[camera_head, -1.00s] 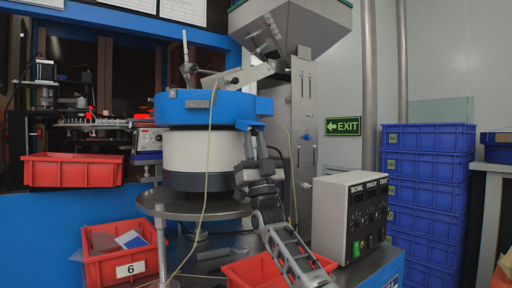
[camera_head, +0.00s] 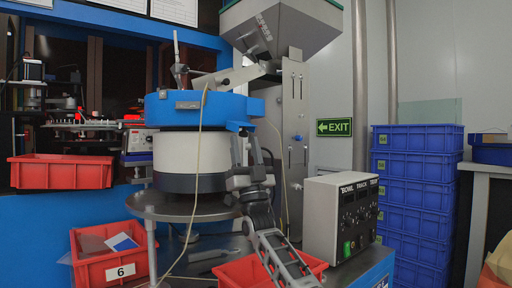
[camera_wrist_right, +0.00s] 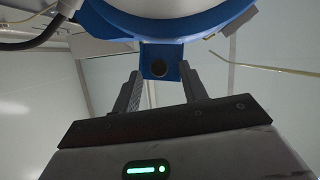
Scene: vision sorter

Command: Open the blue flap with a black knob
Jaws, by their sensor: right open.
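The blue flap (camera_wrist_right: 161,61) with its round black knob (camera_wrist_right: 157,69) hangs below the blue rim of the bowl in the right wrist view. In the head view, a small blue piece that looks like this flap (camera_head: 239,126) shows at the bowl's lower right edge. My right gripper (camera_head: 247,143) is below it, pointing up. In the right wrist view the right gripper (camera_wrist_right: 161,80) is open, with one finger on each side of the flap and knob. Nothing is held, and contact with the knob cannot be told. My left gripper is out of view.
The blue and white bowl feeder (camera_head: 190,152) stands on a round metal plate. A grey control box (camera_head: 341,217) is right of my right arm. Red bins (camera_head: 110,266) and stacked blue crates (camera_head: 415,195) stand around. A thin pale cable hangs in front of the bowl.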

